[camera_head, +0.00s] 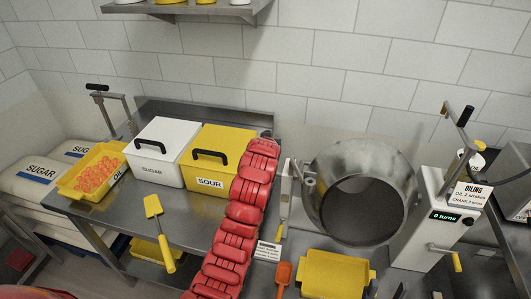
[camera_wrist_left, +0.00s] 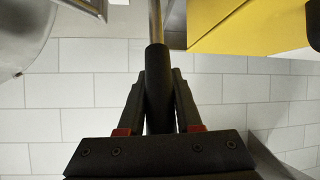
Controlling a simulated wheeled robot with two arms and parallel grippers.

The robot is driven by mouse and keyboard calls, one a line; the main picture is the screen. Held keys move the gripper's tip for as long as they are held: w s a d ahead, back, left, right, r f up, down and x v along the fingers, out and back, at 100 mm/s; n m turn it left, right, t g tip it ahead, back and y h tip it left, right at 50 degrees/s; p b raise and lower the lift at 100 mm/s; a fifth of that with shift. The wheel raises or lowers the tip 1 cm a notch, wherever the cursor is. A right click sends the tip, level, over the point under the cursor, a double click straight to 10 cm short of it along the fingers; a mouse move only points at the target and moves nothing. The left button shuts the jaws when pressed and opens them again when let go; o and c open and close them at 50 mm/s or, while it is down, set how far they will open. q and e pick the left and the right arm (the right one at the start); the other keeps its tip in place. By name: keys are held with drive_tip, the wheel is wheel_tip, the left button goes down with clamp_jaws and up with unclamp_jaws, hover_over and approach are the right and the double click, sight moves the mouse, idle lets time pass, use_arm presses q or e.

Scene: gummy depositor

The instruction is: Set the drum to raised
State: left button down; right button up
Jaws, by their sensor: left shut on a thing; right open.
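The steel drum (camera_head: 362,190) hangs between its side stands, its dark round mouth facing front and somewhat down. My left arm crosses the middle of the head view, and its gripper is hidden behind the wrist there, just left of the drum. In the left wrist view my left gripper (camera_wrist_left: 159,95) is shut around the dark grip of an upright lever (camera_wrist_left: 157,70). The drum's steel edge (camera_wrist_left: 20,40) shows at the upper left of that view. My right gripper (camera_head: 418,293) barely shows at the bottom edge of the head view, open and apart from the drum.
The yellow SOUR bin (camera_head: 215,150) and white SUGAR bin (camera_head: 155,150) stand left of my arm. A yellow tray (camera_head: 337,275) sits below the drum. A white crank unit (camera_head: 430,215) reading "0 turns" stands right. A yellow scoop (camera_head: 155,210) lies at the table's front.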

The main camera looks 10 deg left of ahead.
use_arm(q)
drive_tip(key=shift+w+r+g+b, duration=0.2)
drive_tip(key=shift+w+g+b, duration=0.1)
drive_tip(key=shift+w, duration=0.35)
drive_tip(key=shift+w+r+g+b, duration=0.2)
drive_tip(key=shift+w+g, duration=0.1)
drive_tip(key=shift+w, duration=0.3)
drive_tip(key=shift+r, duration=0.15)
drive_tip(key=c, duration=0.9)
unclamp_jaws()
drive_tip(key=shift+w, duration=0.1)
drive_tip(key=o, duration=0.3)
drive_tip(key=shift+w+f, duration=0.15)
drive_tip(key=shift+f, duration=0.1)
